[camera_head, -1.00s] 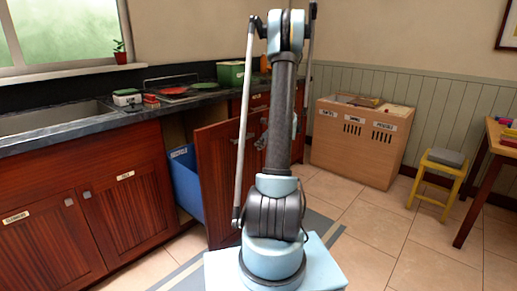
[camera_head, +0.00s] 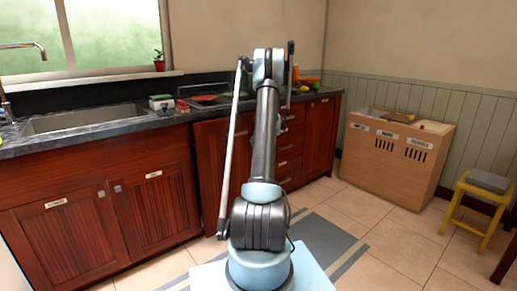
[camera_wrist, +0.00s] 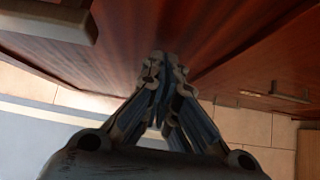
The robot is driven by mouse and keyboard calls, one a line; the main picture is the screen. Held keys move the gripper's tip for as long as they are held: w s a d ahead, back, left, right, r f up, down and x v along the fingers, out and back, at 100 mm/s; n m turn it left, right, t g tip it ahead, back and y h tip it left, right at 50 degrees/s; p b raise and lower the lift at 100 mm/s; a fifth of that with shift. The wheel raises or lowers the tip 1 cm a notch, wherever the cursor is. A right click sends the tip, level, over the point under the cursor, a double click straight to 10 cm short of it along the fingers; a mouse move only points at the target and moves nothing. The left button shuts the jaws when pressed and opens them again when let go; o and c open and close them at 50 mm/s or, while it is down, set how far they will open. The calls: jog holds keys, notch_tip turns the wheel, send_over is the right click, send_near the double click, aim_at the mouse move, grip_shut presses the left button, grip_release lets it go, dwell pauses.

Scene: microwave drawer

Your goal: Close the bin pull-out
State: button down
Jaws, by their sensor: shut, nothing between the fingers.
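The bin pull-out's dark red wooden front (camera_head: 211,165) stands in the row of cabinets in the head view, partly behind my arm. No blue bin shows. My gripper (camera_wrist: 164,65) is shut and empty in the wrist view, its fingertips against or very near a dark red wooden front (camera_wrist: 140,38). I cannot tell whether they touch.
A dark counter (camera_head: 100,133) with a sink (camera_head: 85,119) runs above the cabinets. Drawers (camera_head: 290,145) lie right of my arm. A wooden sorting box (camera_head: 395,160) and a yellow stool (camera_head: 473,210) stand at the right. The tiled floor between is clear.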

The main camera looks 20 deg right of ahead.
jog(key=w+a, duration=0.1)
jog(key=w, duration=0.4)
jog(key=w+a, duration=0.1)
jog(key=w, duration=0.1)
jog(key=shift+w+a, duration=0.15)
jog(key=shift+a, duration=0.2)
jog(key=shift+w+a+r, duration=0.1)
jog(key=shift+w, duration=0.15)
